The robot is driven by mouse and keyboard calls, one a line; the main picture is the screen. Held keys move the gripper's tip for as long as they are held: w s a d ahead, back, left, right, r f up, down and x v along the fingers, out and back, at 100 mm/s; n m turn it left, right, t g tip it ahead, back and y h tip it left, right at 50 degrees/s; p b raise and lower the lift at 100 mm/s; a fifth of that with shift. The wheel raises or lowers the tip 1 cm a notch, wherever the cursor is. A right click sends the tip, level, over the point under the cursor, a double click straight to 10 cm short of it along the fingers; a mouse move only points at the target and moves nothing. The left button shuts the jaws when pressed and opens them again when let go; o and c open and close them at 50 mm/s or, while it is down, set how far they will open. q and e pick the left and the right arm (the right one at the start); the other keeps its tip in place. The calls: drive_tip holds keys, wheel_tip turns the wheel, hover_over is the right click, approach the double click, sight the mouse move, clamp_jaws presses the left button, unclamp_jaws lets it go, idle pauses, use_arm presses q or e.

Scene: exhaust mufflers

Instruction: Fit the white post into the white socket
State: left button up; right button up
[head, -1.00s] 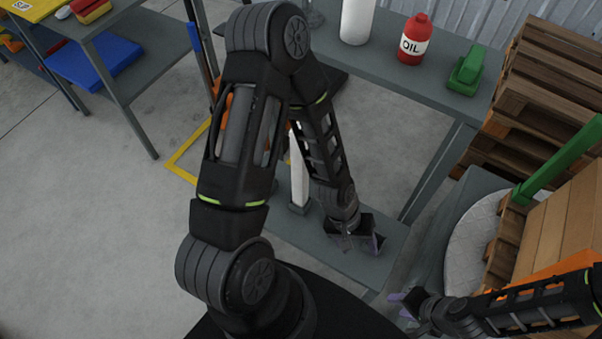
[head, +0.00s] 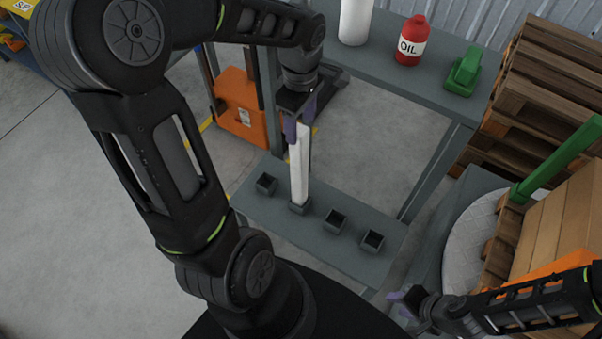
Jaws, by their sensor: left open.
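A tall white post (head: 299,172) stands upright in a small dark grey square socket (head: 299,207) on the low grey shelf. My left gripper (head: 298,128) is at the top of the post, pointing down, with its purple fingers open and apart around or just beside the post; contact cannot be told. More dark sockets stand in the same row: one to the left (head: 266,184) and two to the right (head: 335,219), (head: 372,241), all looking empty. I see no socket that is clearly white. My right gripper (head: 405,303) is at the lower right, away from the post.
The grey table (head: 440,103) behind bears a white cylinder (head: 355,20), a red oil bottle (head: 411,42) and a green object (head: 465,71). An orange object (head: 240,110) stands on the floor behind the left arm. Wooden pallets (head: 530,85) and a box (head: 560,225) are at the right.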

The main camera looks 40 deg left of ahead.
sight(299, 143)
use_arm(q)
drive_tip(key=shift+s+a+f, duration=0.15)
drive_tip(key=shift+f, duration=1.2)
drive_tip(key=shift+f+p, duration=0.75)
drive_tip(key=shift+f, duration=1.85)
clamp_jaws()
